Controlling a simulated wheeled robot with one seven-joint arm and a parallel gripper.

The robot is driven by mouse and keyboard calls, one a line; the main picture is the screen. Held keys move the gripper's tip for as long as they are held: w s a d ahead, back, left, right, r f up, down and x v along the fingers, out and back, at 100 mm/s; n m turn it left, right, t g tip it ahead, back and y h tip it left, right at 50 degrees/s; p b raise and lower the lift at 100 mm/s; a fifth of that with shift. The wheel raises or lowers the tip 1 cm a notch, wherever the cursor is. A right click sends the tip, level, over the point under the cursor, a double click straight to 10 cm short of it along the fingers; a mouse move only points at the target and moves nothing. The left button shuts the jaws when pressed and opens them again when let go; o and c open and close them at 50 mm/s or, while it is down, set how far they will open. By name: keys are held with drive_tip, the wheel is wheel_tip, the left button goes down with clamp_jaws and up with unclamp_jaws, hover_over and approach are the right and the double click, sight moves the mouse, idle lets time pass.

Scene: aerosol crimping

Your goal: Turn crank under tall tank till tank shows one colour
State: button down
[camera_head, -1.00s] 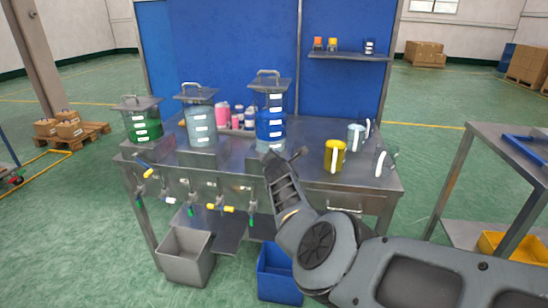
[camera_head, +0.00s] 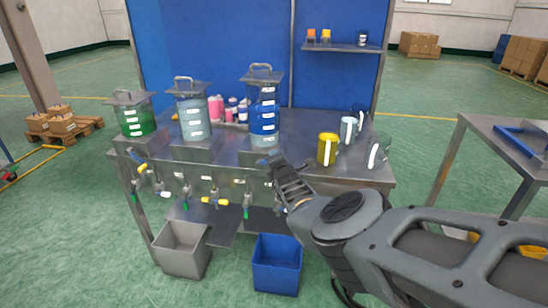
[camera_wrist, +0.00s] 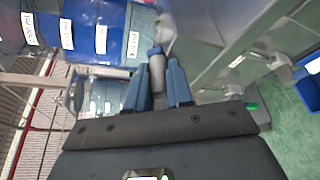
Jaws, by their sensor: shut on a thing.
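The tall tank (camera_head: 264,117) stands at the right of the row of tanks on the bench. It holds deep blue liquid with a paler band near its bottom, and its top part is clear; the deep blue and paler band also show in the wrist view (camera_wrist: 85,36). My gripper (camera_head: 274,163) is at the bench front just below this tank. The rest of the crank is mostly hidden by my gripper.
A pale tank (camera_head: 194,118) and a green tank (camera_head: 136,119) stand to the left. A yellow jug (camera_head: 327,149) and clear jugs stand close right. Valves with coloured handles line the front. A grey bin (camera_head: 182,250) and blue bin (camera_head: 277,264) stand on the floor.

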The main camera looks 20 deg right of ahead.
drive_tip(key=shift+s+d+f, duration=0.1)
drive_tip(key=shift+d+f, duration=0.05)
drive_tip(key=shift+d, duration=0.2)
idle(0.3)
drive_tip(key=c, duration=1)
unclamp_jaws()
drive_tip(key=shift+f, duration=0.15)
drive_tip(key=shift+c, duration=0.2)
drive_tip(key=shift+a, duration=0.1)
drive_tip(key=shift+s+a+r+p, duration=0.25)
drive_tip(key=shift+s+p, duration=0.2)
drive_tip(key=shift+p, duration=0.5)
drive_tip(key=f+p+v, duration=0.1)
drive_tip(key=p+v, duration=0.2)
drive_tip(key=v, duration=0.3)
drive_tip(key=shift+s+r+p, duration=0.3)
drive_tip(key=shift+s+r, duration=0.1)
drive_tip(key=shift+r, duration=0.05)
